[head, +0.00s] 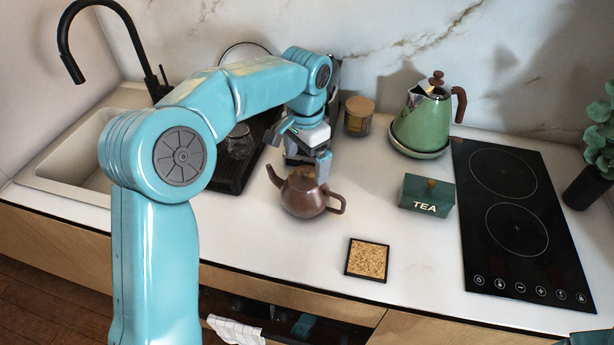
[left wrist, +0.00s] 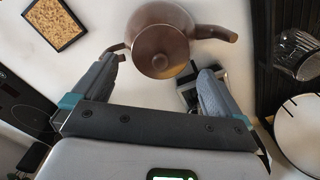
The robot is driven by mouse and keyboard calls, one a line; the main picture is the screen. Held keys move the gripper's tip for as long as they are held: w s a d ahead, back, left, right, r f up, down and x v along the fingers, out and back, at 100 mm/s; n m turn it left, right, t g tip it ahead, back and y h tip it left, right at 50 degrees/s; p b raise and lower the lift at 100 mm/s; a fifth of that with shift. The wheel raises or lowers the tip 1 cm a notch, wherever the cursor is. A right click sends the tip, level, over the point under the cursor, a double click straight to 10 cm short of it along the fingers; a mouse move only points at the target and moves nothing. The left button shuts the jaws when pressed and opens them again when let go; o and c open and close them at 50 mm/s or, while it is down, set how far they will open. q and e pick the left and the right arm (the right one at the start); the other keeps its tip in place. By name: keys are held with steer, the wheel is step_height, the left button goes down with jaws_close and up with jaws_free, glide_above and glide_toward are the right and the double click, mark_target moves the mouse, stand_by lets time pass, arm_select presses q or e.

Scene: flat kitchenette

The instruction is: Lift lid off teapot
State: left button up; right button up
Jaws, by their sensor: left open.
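A brown teapot (head: 304,194) stands on the white counter, spout to the left and handle to the right in the head view. Its lid (left wrist: 161,54), with a round knob, sits on the pot in the left wrist view. My left gripper (head: 308,172) is directly above and just behind the teapot, pointing down. In the left wrist view the left gripper (left wrist: 158,82) is open, its two fingers apart with the lid and knob showing between and beyond their tips. Nothing is held. The lid is partly hidden by the gripper in the head view.
A cork trivet (head: 367,260) lies in front, right of the teapot. A green TEA box (head: 427,194), a green kettle (head: 423,122) and a wooden-lidded jar (head: 358,115) stand nearby. A dark drying rack (head: 236,172) is at left. Bare counter lies between teapot and trivet.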

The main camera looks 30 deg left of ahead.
mark_target(306, 171)
arm_select(q)
steer(key=f, duration=0.3)
steer(key=shift+s+a+f, duration=0.1)
steer(key=shift+s+a, duration=0.1)
steer(key=shift+s, duration=0.05)
steer(key=shift+w+d+f, duration=0.15)
steer(key=shift+w+d, duration=0.05)
steer(key=shift+s+a, duration=0.15)
steer(key=c, duration=0.9)
steer(key=shift+r, duration=0.6)
steer(key=r, duration=0.7)
steer(key=shift+w, duration=0.2)
step_height(306, 171, up, 12)
steer(key=p, duration=0.3)
